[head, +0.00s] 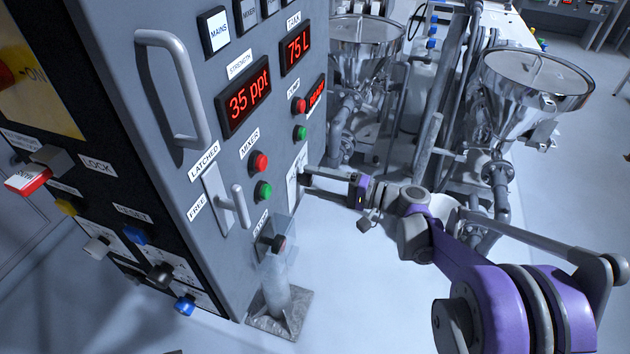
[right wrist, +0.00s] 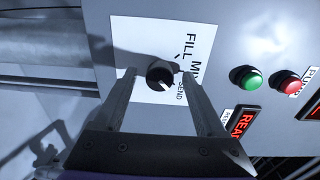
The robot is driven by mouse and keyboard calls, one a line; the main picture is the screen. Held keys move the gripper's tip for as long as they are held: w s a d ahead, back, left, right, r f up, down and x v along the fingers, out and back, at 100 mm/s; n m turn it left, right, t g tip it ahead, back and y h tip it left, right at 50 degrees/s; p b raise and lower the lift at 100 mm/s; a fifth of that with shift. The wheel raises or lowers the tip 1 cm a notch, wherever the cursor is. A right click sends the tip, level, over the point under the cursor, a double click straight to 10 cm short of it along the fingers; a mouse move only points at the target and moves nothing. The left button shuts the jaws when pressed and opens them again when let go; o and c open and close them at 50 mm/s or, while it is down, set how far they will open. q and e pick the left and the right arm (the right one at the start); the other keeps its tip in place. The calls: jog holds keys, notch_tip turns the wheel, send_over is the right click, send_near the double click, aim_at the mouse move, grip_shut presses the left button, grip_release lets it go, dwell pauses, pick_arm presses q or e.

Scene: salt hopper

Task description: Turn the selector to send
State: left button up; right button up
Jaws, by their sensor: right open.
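The selector (right wrist: 160,74) is a round black knob with a white pointer mark on a white plate (right wrist: 135,35) in the right wrist view. FILL, MIX and SEND are printed beside it; the mark is too small to tell surely which word it faces. My right gripper (right wrist: 158,82) is open, its two fingers on either side of the knob with gaps. In the head view the right gripper (head: 312,174) reaches the selector plate (head: 296,182) on the grey cabinet's right edge; the arm partly hides the knob. My left gripper is not in view.
Green (right wrist: 252,81) and red (right wrist: 288,84) pump buttons sit near the plate. The cabinet (head: 235,160) also has red displays, a big handle (head: 180,90), and a latch lever (head: 240,205). Steel hoppers (head: 535,85) stand at the right. The floor between is clear.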

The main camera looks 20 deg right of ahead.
jog(key=v, duration=1)
jog(key=shift+s+d, duration=0.2)
